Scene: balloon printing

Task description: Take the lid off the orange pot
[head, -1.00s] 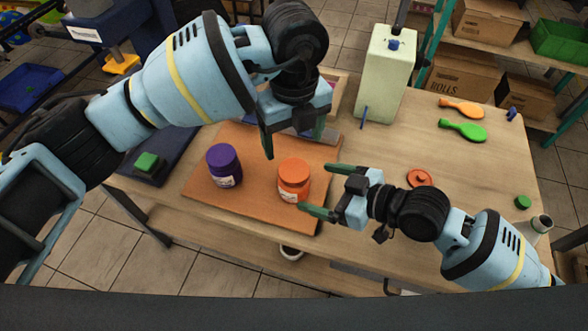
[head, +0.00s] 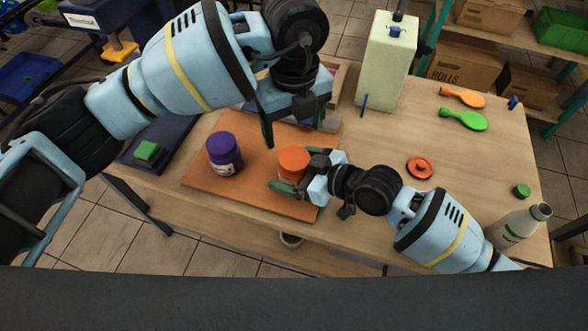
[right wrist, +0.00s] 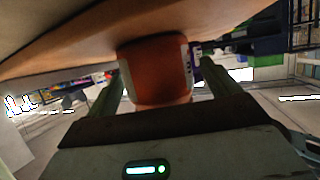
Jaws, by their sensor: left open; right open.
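The orange pot (head: 293,163) stands upright on the brown board (head: 250,193), with its orange lid on top. My right gripper (head: 290,183) is open at the pot's right and near side. In the right wrist view, the pot (right wrist: 155,72) sits between the two green fingers of the right gripper (right wrist: 158,92), which lie on both sides of it. I cannot tell whether they touch it. My left gripper (head: 285,128) is open and empty above the board, just behind and above the orange pot. One of its fingers points down near the lid.
A purple pot (head: 224,154) stands on the board left of the orange one. A red round piece (head: 420,167), a green cap (head: 522,191), a bottle (head: 520,227), an orange balloon (head: 462,97) and a green balloon (head: 464,120) are on the right. A pale tall box (head: 385,65) stands behind.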

